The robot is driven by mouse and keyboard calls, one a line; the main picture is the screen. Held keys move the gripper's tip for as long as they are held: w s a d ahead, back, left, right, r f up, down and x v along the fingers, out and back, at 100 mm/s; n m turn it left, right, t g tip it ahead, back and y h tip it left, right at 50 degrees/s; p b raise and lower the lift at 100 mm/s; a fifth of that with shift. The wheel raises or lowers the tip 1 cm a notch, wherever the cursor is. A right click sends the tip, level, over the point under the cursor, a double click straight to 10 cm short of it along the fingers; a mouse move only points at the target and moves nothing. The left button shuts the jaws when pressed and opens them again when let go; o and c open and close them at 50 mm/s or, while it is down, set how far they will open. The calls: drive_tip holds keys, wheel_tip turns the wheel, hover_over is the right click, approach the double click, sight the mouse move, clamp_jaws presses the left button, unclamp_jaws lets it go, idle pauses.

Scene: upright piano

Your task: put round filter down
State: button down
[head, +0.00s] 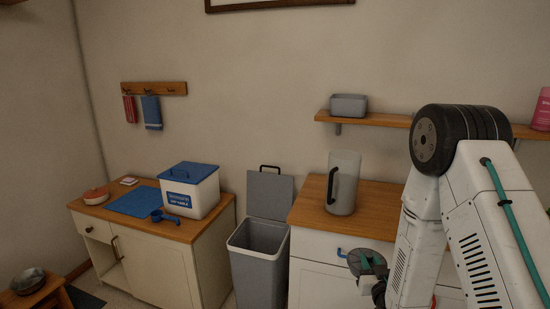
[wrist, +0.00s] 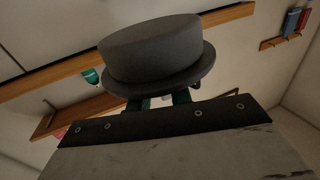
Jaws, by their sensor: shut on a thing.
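The round filter (wrist: 155,50) is a dark grey, hat-shaped piece with a wider rim, and it fills the upper middle of the wrist view. My gripper (wrist: 164,100) is shut on it at the rim side; the fingers are mostly hidden behind the rim. In the head view the filter (head: 373,261) is held in the air in front of the right cabinet, below its top edge. My gripper (head: 380,282) is partly hidden there by the filter and my arm.
A grey bin (head: 258,262) with its lid up stands between two cabinets. The right wooden top (head: 379,199) bears a grey pitcher (head: 343,184). The left top (head: 182,228) holds a white box (head: 190,194), a blue mat (head: 133,203) and a blue scoop (head: 165,216).

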drive_tip(key=s+f, duration=0.4)
drive_tip(key=f, duration=0.2)
drive_tip(key=shift+f, duration=0.3)
drive_tip(key=shift+s+a, duration=0.1)
drive_tip(key=shift+a, duration=0.55)
